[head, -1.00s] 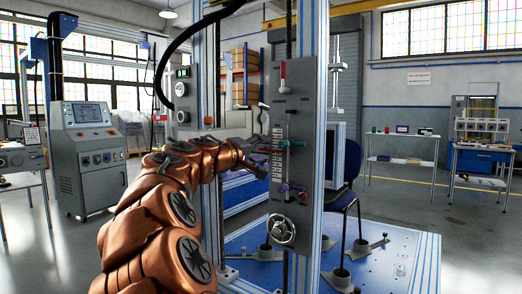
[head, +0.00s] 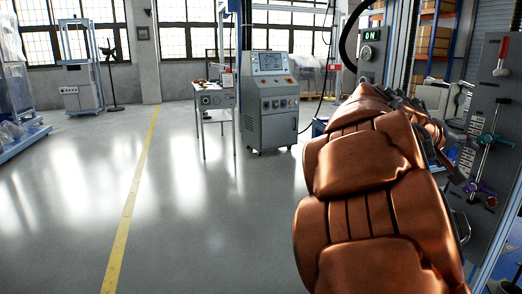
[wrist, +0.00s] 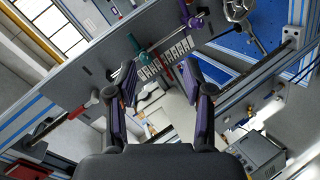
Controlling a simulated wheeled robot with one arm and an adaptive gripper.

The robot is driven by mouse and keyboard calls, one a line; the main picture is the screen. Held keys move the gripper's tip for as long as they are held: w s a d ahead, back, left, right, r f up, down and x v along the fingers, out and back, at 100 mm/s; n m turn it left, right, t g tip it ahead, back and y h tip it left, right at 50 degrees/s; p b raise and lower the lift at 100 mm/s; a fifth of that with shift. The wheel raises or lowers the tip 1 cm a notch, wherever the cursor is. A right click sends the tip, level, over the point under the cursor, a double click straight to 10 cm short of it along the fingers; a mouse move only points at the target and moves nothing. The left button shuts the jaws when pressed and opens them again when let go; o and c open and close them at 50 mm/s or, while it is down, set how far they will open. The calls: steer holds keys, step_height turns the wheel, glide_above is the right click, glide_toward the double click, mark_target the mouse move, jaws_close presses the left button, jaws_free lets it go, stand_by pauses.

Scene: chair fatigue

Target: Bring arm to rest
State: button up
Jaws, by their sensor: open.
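My copper-coloured arm (head: 365,190) fills the right half of the head view, bent toward a grey control panel (head: 490,95) at the right edge. In the wrist view my gripper (wrist: 160,88) is open, with its two dark, purple-padded fingers apart and nothing between them. Beyond the fingers are the panel's slotted scale (wrist: 165,62) and a lever with a teal knob (wrist: 137,42). In the head view my fingers are mostly hidden by the arm and cannot be made out clearly.
The panel carries a purple knob (head: 482,188) and a red handle (head: 502,55); a handwheel (wrist: 237,10) shows in the wrist view. A grey console (head: 268,100) and a small table (head: 215,98) stand behind. The floor at left, with a yellow line (head: 133,200), is clear.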

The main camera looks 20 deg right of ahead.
steer(key=s+a+n+y+p, duration=0.1)
steer(key=s+a+y+p, duration=0.3)
steer(key=a+p, duration=0.6)
steer(key=s+a+r+n+g+y+p, duration=0.1)
steer(key=s+a+n+y+p, duration=0.1)
steer(key=s+a+y+p, duration=0.3)
steer(key=s+a+r+n+g+y+p, duration=0.1)
steer(key=s+a+y+p, duration=0.3)
steer(key=s+a+p, duration=0.7)
steer(key=a+p, duration=0.5)
steer(key=a, duration=0.7)
steer(key=shift+a+r+n+y+p, duration=0.2)
steer(key=shift+r+n+y+p, duration=0.1)
steer(key=shift+n+p, duration=0.1)
steer(key=shift+c, duration=0.3)
steer(key=shift+c, duration=0.6)
steer(key=shift+d, duration=0.2)
